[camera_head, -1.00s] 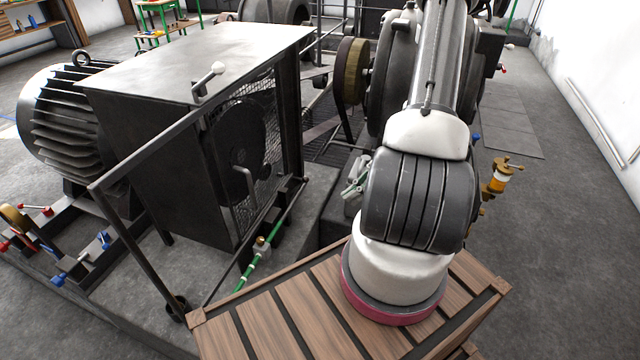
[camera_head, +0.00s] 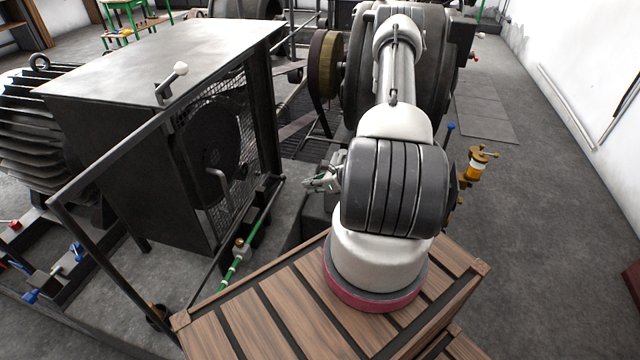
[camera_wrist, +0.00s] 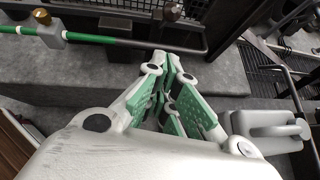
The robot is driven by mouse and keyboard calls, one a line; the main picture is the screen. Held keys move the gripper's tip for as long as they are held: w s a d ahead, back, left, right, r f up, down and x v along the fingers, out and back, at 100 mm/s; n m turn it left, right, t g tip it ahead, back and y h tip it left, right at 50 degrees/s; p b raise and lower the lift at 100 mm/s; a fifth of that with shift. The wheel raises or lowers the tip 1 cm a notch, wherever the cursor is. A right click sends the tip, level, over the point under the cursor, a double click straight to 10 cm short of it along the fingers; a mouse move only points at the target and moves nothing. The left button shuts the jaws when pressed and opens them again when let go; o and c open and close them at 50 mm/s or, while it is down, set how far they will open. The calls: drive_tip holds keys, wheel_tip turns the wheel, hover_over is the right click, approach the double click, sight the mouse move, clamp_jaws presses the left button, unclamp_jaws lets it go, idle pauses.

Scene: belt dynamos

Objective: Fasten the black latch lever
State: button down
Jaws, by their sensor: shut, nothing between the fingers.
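I cannot pick out the black latch lever for certain. A short lever with a pale knob (camera_head: 172,82) stands at the top edge of a dark metal cabinet (camera_head: 120,150) in the head view. A grey bent handle (camera_head: 222,188) sits on the cabinet's mesh front. My gripper (camera_head: 312,184) is left of my arm, in front of the cabinet and apart from it. In the wrist view my gripper (camera_wrist: 165,62) has its green-padded fingers together at the tips, with nothing held. A dark bent bar (camera_wrist: 225,42) lies just beyond the fingertips; I cannot tell whether they touch.
A green rod (camera_head: 245,245) with a brass-topped fitting (camera_wrist: 50,30) runs low along the cabinet front. A sloping dark rail (camera_head: 120,155) stands before the cabinet. A large wheel (camera_head: 325,62) is behind. The floor (camera_head: 530,220) at right is mostly clear.

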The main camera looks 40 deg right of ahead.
drive_tip(key=w+a+f, duration=0.1)
drive_tip(key=w+a, duration=0.2)
drive_tip(key=w, duration=0.2)
drive_tip(key=shift+w, duration=0.3)
drive_tip(key=shift+g+h, duration=0.5)
drive_tip(key=shift+g, duration=0.2)
drive_tip(key=w+a+r, duration=0.2)
drive_tip(key=w+r, duration=0.1)
drive_tip(key=shift+r, duration=0.2)
drive_tip(key=shift+a+r, duration=0.1)
idle(0.6)
